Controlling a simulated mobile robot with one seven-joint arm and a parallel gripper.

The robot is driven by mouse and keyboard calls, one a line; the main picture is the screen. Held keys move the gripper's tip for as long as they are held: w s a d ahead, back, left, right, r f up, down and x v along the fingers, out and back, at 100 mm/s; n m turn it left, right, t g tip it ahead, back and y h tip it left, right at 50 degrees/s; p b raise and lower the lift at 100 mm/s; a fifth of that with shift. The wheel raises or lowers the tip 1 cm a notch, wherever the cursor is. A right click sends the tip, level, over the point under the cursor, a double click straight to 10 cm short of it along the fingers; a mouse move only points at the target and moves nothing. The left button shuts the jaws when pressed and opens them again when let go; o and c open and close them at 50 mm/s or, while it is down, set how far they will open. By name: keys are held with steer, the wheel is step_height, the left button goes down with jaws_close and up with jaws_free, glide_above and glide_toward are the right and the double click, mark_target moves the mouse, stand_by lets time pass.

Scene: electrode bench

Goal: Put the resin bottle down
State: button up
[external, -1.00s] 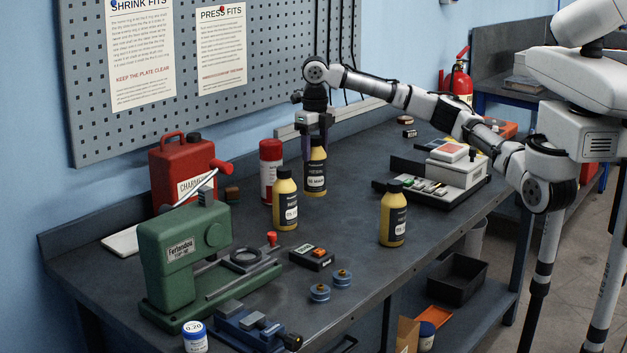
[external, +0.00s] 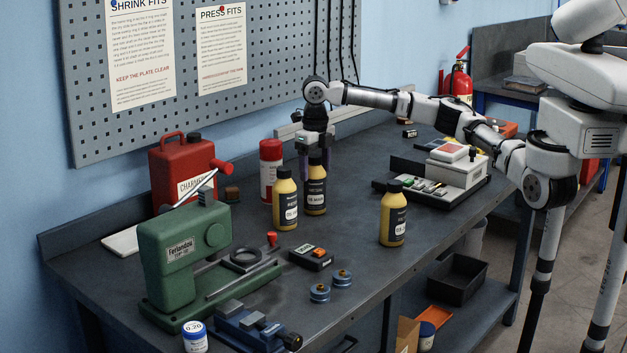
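A third yellow bottle (external: 393,220) stands apart to the right. The label text is too small to read surely.
A red spray can (external: 270,168) and a red jerrycan (external: 183,170) stand behind on the left. A green press (external: 185,255) is at the front left. A white instrument on a black tray (external: 455,172) is at right. The bench (external: 345,235) between the bottles is clear.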

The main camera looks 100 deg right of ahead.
steer(key=shift+o, duration=0.3)
step_height(320, 180, up, 12)
steer(key=shift+r+b, duration=0.15)
steer(key=shift+b, duration=0.45)
steer(key=shift+o, duration=0.4)
steer(key=shift+d, duration=0.1)
stand_by(1.4)
